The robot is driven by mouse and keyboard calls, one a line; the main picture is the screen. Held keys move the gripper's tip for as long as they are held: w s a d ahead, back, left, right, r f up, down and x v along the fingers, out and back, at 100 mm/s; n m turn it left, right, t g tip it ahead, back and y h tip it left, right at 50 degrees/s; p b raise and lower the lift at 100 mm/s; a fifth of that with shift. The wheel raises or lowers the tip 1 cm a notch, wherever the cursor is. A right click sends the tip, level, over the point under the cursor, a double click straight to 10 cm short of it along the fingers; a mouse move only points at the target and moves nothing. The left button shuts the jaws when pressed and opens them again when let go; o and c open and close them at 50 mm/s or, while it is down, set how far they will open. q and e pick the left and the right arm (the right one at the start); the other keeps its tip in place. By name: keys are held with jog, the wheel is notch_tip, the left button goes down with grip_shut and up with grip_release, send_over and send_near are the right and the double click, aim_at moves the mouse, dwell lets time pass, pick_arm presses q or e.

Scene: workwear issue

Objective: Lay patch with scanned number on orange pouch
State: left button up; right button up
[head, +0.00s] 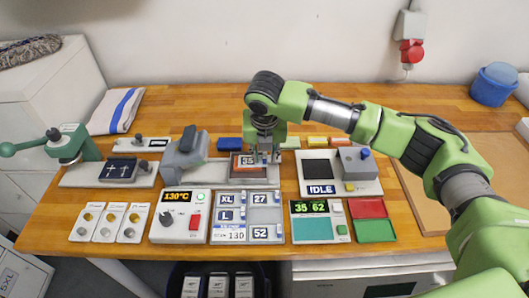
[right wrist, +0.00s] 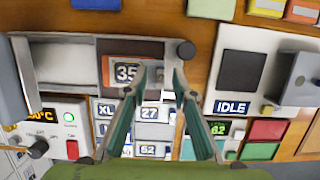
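The orange pouch (head: 236,171) lies on the grey bed beside the press head, and also shows in the right wrist view (right wrist: 115,64). A dark patch with a white 35 (head: 247,160) lies on it; this patch is clear in the right wrist view (right wrist: 126,73). My right gripper (head: 268,157) is just right of the patch, low over the bed. In the right wrist view its two fingers (right wrist: 161,72) stand apart with nothing visible held between them. The scanner display (head: 311,207) reads 35 and 62. My left gripper is out of view.
The patch tray (head: 245,218) in front holds patches marked XL, L, 27 and 52. The press head (head: 184,158) stands left of the pouch. A unit reading IDLE (head: 321,189) and red and green trays (head: 375,231) are right. Blue (head: 228,144) and other coloured pieces lie behind.

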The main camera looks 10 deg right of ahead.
jog(key=shift+r, duration=0.2)
jog(key=b+v, duration=0.1)
jog(key=v, duration=1.1)
jog(key=shift+b, duration=0.4)
